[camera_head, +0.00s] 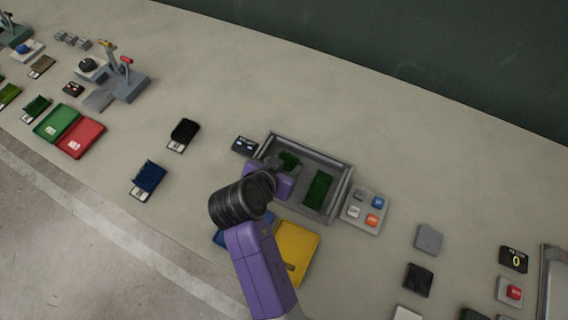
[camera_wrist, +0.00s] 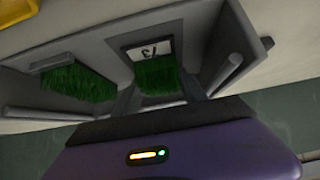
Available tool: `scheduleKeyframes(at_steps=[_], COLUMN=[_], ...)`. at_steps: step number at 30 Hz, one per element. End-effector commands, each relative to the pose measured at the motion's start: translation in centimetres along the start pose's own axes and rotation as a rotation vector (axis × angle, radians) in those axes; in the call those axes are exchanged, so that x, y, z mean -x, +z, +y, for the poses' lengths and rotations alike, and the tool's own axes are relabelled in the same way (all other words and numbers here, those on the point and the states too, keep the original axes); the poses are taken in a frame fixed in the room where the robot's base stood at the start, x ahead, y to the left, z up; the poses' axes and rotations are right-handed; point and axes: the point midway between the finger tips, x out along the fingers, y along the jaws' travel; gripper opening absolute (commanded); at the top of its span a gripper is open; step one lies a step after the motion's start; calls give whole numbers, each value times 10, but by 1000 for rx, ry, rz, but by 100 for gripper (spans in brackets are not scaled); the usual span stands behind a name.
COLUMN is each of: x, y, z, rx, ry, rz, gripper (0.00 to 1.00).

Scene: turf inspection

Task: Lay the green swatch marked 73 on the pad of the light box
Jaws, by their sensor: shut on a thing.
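A green swatch (camera_wrist: 157,76) with a white tag that shows upside down and seems to read 73 is between the fingers of my gripper (camera_wrist: 160,94). My gripper is shut on it. In the head view my purple gripper (camera_head: 284,180) is over the left part of a grey walled box (camera_head: 338,196), and the held swatch (camera_head: 289,160) shows just beyond it. I cannot tell whether the swatch touches the box floor. A second green swatch (camera_head: 318,190) lies in the right part, apart from the gripper. I cannot tell for sure which thing is the light box.
A panel with several buttons (camera_head: 364,211) adjoins the box on the right. A yellow tray (camera_head: 299,250) and a partly hidden blue one stand in front. A small dark device (camera_head: 245,146) is at the box's left. Green (camera_head: 56,122) and red (camera_head: 80,138) trays stand far left.

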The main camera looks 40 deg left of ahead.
Motion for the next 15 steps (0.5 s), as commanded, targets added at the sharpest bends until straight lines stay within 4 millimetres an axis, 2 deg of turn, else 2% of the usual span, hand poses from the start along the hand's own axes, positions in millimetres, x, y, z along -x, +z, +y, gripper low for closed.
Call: scheduleKeyframes(at_steps=[6, 7, 10, 15], x=[-2, -2, -1, -1], y=[2, 2, 1, 1], z=[0, 0, 0, 0], rx=[0, 0, 0, 0], ry=[0, 0, 0, 0], rz=[0, 0, 0, 0], gripper=[6, 53, 71, 71])
